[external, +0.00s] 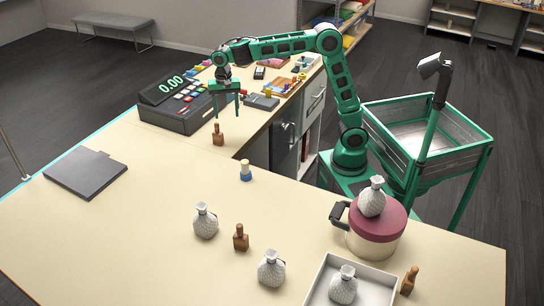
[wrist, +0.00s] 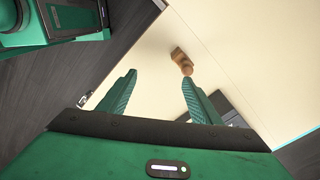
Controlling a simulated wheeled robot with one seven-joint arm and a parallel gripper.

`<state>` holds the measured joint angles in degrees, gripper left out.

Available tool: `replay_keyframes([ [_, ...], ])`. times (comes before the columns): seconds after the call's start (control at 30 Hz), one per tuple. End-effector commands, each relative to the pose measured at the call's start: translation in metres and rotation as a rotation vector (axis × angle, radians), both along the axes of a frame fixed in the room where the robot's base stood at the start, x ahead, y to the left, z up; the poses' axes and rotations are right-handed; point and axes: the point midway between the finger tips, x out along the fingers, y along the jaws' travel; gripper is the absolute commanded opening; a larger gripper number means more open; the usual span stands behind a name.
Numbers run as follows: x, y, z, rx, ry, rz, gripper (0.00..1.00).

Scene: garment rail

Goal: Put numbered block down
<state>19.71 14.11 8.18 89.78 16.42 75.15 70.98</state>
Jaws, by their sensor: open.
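My gripper (external: 226,117) is open and empty above the counter by the cash register, with its fingers pointing down. A small brown wooden block with a narrow knob-like top (external: 218,138) stands upright on the counter just below the fingertips. In the wrist view my gripper (wrist: 158,76) shows its two fingers spread. The brown block (wrist: 179,56) lies just beyond the right fingertip there, apart from the fingers as far as I can tell. I see no number on it. Similar brown blocks stand at the front middle (external: 240,238) and front right (external: 409,281).
The cash register (external: 180,118) is just left of my gripper. A dark flat pad (external: 86,172) lies left. Counter between is clear.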

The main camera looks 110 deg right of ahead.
Motion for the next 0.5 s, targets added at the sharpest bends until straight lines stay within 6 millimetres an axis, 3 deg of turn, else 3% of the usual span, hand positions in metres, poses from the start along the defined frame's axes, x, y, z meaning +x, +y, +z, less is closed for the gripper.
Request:
replay_keyframes([
  [0.03, -0.025, 0.000, 0.003, -0.013, 0.006, 0.065, 0.58],
  [0.27, -0.140, -0.002, -0.008, -0.035, 0.040, 0.410, 0.58],
  [0.5, -0.260, 0.011, -0.045, -0.007, 0.051, 0.770, 0.58],
])
